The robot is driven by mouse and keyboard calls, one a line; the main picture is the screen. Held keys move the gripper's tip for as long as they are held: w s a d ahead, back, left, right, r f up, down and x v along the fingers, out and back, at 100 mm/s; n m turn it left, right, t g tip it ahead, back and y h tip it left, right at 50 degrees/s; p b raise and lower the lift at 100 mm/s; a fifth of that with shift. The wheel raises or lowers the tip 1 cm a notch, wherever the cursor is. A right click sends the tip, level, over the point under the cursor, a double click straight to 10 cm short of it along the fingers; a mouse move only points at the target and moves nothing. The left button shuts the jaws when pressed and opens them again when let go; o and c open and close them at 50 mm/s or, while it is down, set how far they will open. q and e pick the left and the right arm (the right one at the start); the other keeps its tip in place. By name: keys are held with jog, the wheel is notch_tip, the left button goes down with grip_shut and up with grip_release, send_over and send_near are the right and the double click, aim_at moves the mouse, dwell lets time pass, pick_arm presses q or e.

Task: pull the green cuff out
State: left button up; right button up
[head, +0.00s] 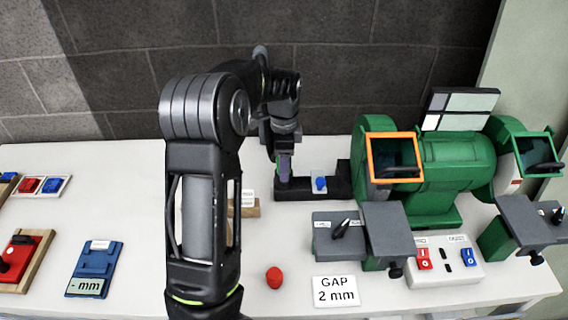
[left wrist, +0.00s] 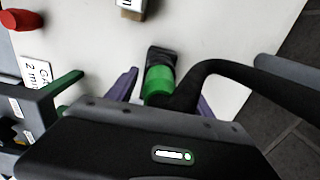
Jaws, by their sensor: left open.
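The green cuff (left wrist: 159,80) shows in the left wrist view as a green band around a dark, roughly cylindrical part above the white bench. My left gripper (left wrist: 163,95) is open, with its purple fingers on either side of the cuff. I cannot tell whether either finger touches it. In the head view my left gripper (head: 284,166) points down at the left end of a black stand (head: 335,186). The cuff is not distinguishable there. My right gripper is not in view.
A green bench grinder (head: 450,165) with grey rests stands on the right, close to my left gripper. A red mushroom-shaped piece (head: 274,278) and a "GAP 2 mm" card (head: 336,291) lie in front. A blue gauge (head: 95,268) lies left on the white bench (head: 120,190).

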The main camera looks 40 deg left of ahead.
pick_arm(q)
jog(key=shift+c, duration=0.3)
grip_shut()
dwell(0.6)
jog(key=shift+r, duration=0.15)
jog(key=shift+r+p, duration=2.2)
jog(key=shift+r, duration=0.65)
jog(key=shift+r, duration=0.1)
jog(key=shift+r+p, duration=2.25)
jog(key=shift+r, duration=0.7)
